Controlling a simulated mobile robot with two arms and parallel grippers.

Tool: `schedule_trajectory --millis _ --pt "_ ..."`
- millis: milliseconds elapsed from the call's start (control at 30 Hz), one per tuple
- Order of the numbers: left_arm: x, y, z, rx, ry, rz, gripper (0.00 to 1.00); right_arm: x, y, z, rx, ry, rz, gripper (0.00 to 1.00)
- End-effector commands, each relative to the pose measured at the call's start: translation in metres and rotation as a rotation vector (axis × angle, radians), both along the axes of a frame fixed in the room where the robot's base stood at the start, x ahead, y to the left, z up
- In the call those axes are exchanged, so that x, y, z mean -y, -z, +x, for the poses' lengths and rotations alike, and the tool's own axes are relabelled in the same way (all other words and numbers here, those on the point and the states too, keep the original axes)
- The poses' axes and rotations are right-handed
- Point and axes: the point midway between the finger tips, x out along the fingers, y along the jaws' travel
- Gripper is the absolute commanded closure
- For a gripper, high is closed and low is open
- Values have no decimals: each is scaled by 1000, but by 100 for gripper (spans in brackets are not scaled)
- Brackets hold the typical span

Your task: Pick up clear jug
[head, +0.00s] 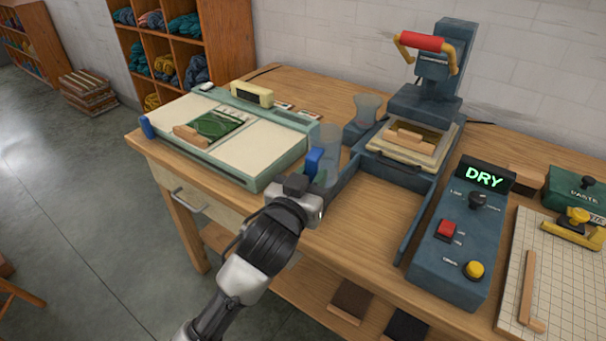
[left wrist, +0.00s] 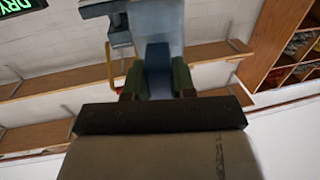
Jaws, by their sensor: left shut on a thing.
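The clear jug (head: 328,144) is a see-through grey-blue vessel with a blue handle (head: 314,161). It is near the front edge of the workbench, right of the pale green tray machine. My left gripper (head: 309,181) is shut on the blue handle, with the jug on the far side of it. In the left wrist view the handle (left wrist: 158,60) sits between the green fingers of my left gripper (left wrist: 158,82), and the jug's clear body (left wrist: 156,18) rises beyond. The jug's base is partly hidden; I cannot tell whether it touches the bench. My right gripper is not in view.
The green tray machine (head: 278,157) stands left on the workbench (head: 357,212). A smaller clear cup (head: 368,106) and the blue press with a red handle (head: 432,82) stand behind. The control box reading DRY (head: 455,240) is at right.

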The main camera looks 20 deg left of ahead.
Motion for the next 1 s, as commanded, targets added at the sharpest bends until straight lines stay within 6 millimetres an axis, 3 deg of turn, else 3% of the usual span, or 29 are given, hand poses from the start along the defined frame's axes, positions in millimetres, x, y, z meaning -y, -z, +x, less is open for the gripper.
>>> schedule_trajectory --millis 400,1000 --pt "19 -16 -18 1 0 0 100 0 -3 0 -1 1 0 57" --pt "23 -20 -23 1 0 0 100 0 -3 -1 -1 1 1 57"
